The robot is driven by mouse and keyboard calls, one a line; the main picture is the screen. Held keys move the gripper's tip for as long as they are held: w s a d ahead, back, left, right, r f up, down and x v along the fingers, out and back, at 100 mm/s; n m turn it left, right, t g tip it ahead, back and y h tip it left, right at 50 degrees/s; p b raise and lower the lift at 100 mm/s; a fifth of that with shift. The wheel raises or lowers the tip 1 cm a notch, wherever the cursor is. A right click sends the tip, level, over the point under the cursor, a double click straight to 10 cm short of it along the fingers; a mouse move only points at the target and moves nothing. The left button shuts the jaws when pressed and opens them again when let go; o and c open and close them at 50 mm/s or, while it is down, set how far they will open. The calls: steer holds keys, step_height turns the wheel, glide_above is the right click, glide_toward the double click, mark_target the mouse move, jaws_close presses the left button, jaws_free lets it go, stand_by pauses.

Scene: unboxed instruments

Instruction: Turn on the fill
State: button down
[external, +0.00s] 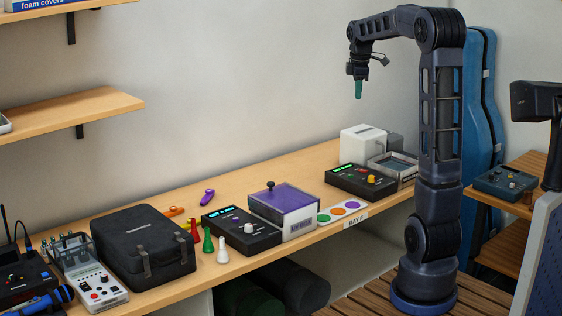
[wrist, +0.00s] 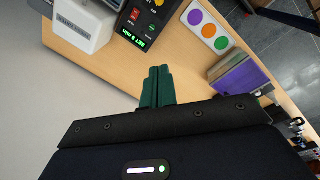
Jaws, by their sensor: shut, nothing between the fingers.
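No control that I can read as "fill" shows in either view. A black control box (external: 345,184) with a yellow knob (external: 371,179) and small red and green buttons stands toward the right end of the bench. In the wrist view the same box (wrist: 165,20) shows at the top, with a red button (wrist: 135,14), a green button (wrist: 151,28) and a lit green display (wrist: 132,39); the button lettering is too small to read. My gripper (external: 358,96) has green fingers, shut and empty, well above the bench. Its fingers also show in the wrist view (wrist: 158,70).
Beside the box stand a white unit (external: 360,143) and a clear-topped tray (external: 391,165). A colour-dot card (external: 341,212), a purple-lidded case (external: 284,208) and another dark control box (external: 240,230) lie left. A blue device (external: 507,183) sits on the right-hand shelf.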

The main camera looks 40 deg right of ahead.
steer(key=w+d+f+n+g, duration=0.1)
steer(key=w+d+f+n, duration=0.15)
steer(key=d+f, duration=0.65)
steer(key=w+d+f+n+g+y, duration=0.1)
steer(key=w+d+f+n, duration=0.15)
steer(key=d, duration=1.15)
steer(key=w+d+f+n+g, duration=0.1)
steer(key=d+f+n, duration=0.35)
steer(key=d, duration=0.75)
steer(key=shift+m, duration=0.65)
steer(key=f, duration=0.5)
steer(key=s+f, duration=0.1)
steer(key=f, duration=0.8)
steer(key=shift+s+f, duration=0.15)
steer(key=shift+f, duration=0.2)
